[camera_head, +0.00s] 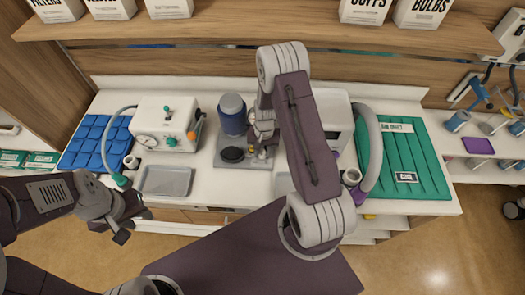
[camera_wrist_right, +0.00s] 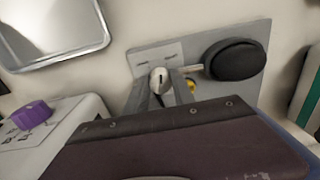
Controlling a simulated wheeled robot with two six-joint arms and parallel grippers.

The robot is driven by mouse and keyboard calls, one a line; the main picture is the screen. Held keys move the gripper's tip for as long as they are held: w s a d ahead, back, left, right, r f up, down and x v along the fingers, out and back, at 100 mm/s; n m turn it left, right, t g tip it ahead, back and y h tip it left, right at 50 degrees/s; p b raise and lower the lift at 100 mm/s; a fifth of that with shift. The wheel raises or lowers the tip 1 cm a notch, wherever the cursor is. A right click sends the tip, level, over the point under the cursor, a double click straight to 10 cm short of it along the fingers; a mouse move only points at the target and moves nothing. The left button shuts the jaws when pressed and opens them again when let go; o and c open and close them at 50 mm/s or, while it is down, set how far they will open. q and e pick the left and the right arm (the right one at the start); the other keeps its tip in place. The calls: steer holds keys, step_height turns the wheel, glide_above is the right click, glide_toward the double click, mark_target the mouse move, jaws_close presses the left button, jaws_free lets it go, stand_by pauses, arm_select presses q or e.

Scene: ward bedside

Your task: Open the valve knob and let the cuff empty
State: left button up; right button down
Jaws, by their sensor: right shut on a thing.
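The valve knob (camera_wrist_right: 157,79) is a small pale metal knob with a dark slot, on a grey base plate (camera_wrist_right: 150,52) in the right wrist view. My right gripper (camera_wrist_right: 163,88) has its fingers on either side of it and is shut on it. A black oval bulb (camera_wrist_right: 233,60) joins the valve by a thin pale stem; it also shows in the head view (camera_head: 232,154). The blue cuff (camera_head: 232,113) is around an upright cylinder on the same plate. My right arm partly hides the valve in the head view. My left gripper (camera_head: 131,225) is open and empty, low at the left.
A white gauge box (camera_head: 165,122) and a grey metal tray (camera_head: 166,181) stand left of the plate. A white device with a purple knob (camera_wrist_right: 34,113) stands to the right in the head view. Blue and green pads (camera_head: 408,165) lie at the sides. A shelf overhangs the back.

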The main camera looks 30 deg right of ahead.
mark_target(263, 153)
steer(key=m, duration=0.3)
steer(key=shift+m+p, duration=0.7)
steer(key=shift+m, duration=1.1)
steer(key=c, duration=1.1)
jaws_free()
steer(key=shift+o, duration=0.2)
steer(key=shift+a, duration=0.1)
step_height(263, 153, up, 9)
steer(key=shift+s+r+b, duration=0.1)
steer(key=shift+s+b, duration=0.05)
steer(key=shift+b, duration=0.9)
